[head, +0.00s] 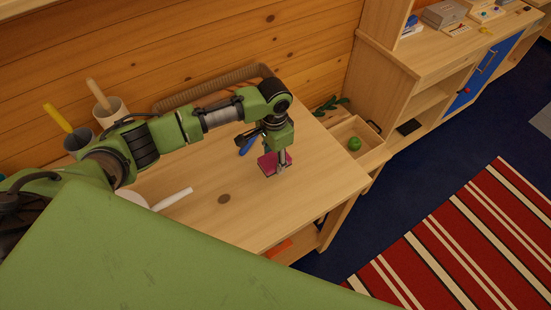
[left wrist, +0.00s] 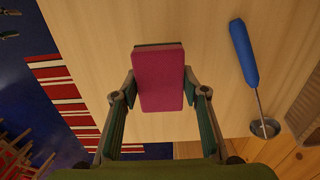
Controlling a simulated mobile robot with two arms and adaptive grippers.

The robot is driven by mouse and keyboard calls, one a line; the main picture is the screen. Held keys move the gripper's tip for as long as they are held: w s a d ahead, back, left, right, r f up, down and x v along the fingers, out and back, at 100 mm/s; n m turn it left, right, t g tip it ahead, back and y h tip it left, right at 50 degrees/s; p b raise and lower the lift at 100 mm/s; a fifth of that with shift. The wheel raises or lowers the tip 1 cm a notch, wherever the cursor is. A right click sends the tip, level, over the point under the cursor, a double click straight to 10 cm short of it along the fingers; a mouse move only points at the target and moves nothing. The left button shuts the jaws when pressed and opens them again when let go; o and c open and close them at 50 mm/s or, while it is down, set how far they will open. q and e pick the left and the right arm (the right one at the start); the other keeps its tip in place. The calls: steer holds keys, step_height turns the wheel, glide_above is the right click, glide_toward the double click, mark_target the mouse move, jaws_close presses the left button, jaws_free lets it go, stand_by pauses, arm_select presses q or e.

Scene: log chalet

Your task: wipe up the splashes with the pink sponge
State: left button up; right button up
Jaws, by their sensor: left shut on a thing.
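The pink sponge (head: 268,164) is in my left gripper (head: 281,164), low over the right part of the wooden table (head: 255,220). In the left wrist view the sponge (left wrist: 160,78) shows its broad pink face and a dark edge, with a finger of the gripper (left wrist: 160,90) against each long side. I cannot tell whether the sponge touches the tabletop. A round brown spot (head: 224,199) lies on the table, left of and nearer than the sponge; it looks like a splash. No other splash is clear; my arm hides part of the table. My right gripper is out of view.
A blue-handled ladle (left wrist: 243,55) lies close behind the sponge. A white-handled pan (head: 172,199) is at the left. Two pots with handled tools, one beige (head: 112,115), stand by the log wall. A wooden box (head: 375,157) with a green apple (head: 354,143) sits at the right.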

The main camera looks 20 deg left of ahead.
arm_select(q)
steer(key=shift+r+p, duration=0.6)
steer(key=shift+r, duration=0.35)
steer(key=shift+s+r, duration=0.1)
steer(key=shift+r, duration=0.1)
steer(key=shift+d, duration=0.1)
steer(key=shift+f, duration=0.15)
